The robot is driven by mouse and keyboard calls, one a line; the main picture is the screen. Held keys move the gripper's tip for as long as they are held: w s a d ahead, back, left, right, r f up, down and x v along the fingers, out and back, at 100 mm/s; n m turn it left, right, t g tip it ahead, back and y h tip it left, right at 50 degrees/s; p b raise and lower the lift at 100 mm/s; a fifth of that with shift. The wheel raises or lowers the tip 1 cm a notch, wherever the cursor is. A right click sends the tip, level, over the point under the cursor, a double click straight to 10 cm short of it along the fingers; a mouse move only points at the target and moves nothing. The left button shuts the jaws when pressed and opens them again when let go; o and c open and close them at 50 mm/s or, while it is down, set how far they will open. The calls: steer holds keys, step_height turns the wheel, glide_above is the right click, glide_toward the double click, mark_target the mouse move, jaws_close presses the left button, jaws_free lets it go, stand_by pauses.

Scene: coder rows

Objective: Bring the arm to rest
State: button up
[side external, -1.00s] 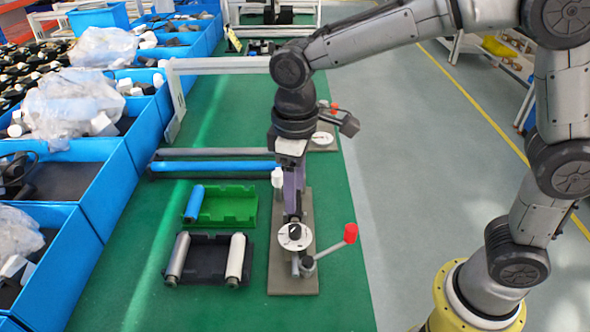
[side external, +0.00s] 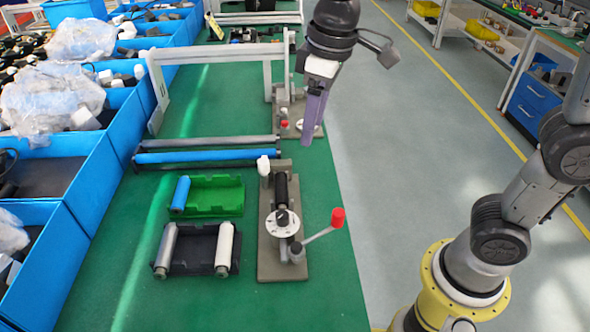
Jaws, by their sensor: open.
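My gripper (side external: 309,122) hangs in the upper middle of the side external view, raised above the right edge of the green table. Its purple fingers point down, open, with nothing seen between them. Below and to its left is a grey fixture (side external: 268,262) with a white dial (side external: 283,224), a lever with a red knob (side external: 338,217) and a black roller (side external: 281,190) lying in it. The gripper is clear of this fixture.
A green tray (side external: 222,198) holds a blue roller (side external: 181,193). A black tray (side external: 196,252) holds a grey roller (side external: 165,250) and a white roller (side external: 224,246). Blue bins (side external: 90,190) line the left. A second fixture and a grey frame (side external: 218,54) stand behind.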

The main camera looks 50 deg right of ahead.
steer(key=s+d+r+m+t, duration=0.2)
steer(key=s+d, duration=0.5)
steer(key=s, duration=0.1)
steer(key=s+d+f+m+t, duration=0.2)
steer(key=s+f, duration=0.4)
steer(key=s, duration=0.1)
steer(key=shift+s+d+f, duration=0.15)
steer(key=shift+s+d, duration=0.05)
steer(key=shift+d, duration=0.1)
